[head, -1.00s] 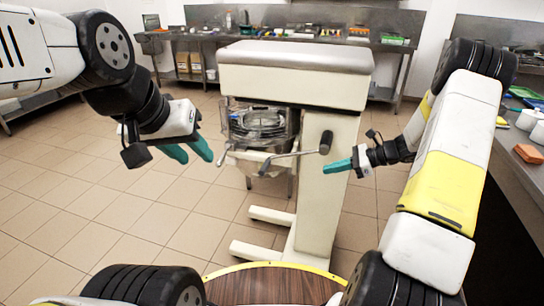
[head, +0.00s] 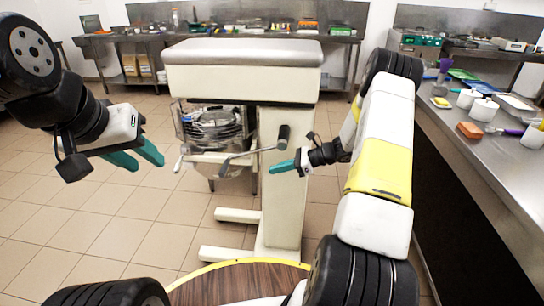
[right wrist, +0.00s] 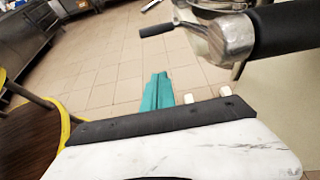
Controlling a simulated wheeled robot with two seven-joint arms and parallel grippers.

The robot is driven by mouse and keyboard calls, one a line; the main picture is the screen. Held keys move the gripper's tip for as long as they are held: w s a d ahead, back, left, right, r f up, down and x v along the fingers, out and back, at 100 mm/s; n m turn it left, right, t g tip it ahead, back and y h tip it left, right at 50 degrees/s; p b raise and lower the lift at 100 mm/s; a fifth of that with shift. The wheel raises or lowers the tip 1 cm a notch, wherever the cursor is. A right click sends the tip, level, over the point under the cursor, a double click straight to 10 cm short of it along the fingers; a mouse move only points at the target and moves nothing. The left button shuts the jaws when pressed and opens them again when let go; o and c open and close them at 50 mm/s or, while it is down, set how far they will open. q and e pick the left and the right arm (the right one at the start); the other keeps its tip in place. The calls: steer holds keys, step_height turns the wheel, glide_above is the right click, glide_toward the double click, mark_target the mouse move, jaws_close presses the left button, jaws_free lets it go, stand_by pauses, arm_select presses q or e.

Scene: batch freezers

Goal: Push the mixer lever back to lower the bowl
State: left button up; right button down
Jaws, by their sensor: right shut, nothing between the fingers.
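The mixer (head: 240,85) is a tall cream machine with a grey top, standing on the tiled floor ahead. Its bowl (head: 215,135) sits behind a wire guard on the left side of the column. A metal lever (head: 252,152) with a black grip (head: 284,136) sticks out at the column's front. My right gripper (head: 272,167), with teal fingers, is shut and empty, just below the black grip in the picture; contact cannot be told. In the right wrist view the shut fingers (right wrist: 157,92) point at the floor, below the metal and black lever parts. My left gripper (head: 150,158) is open and empty, left of the mixer.
A steel counter (head: 490,165) on the right holds white containers (head: 482,109) and an orange block (head: 469,130). A back bench (head: 110,38) runs along the wall. A round wooden surface with a yellow rim (head: 240,285) is at the front. Floor left of the mixer is clear.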

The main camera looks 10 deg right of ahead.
steer(key=w+a+f, duration=0.1)
steer(key=w+a, duration=0.1)
steer(key=a, duration=0.5)
steer(key=w+a+f, duration=0.2)
steer(key=a, duration=0.6)
steer(key=shift+w, duration=0.4)
steer(key=shift+r, duration=0.15)
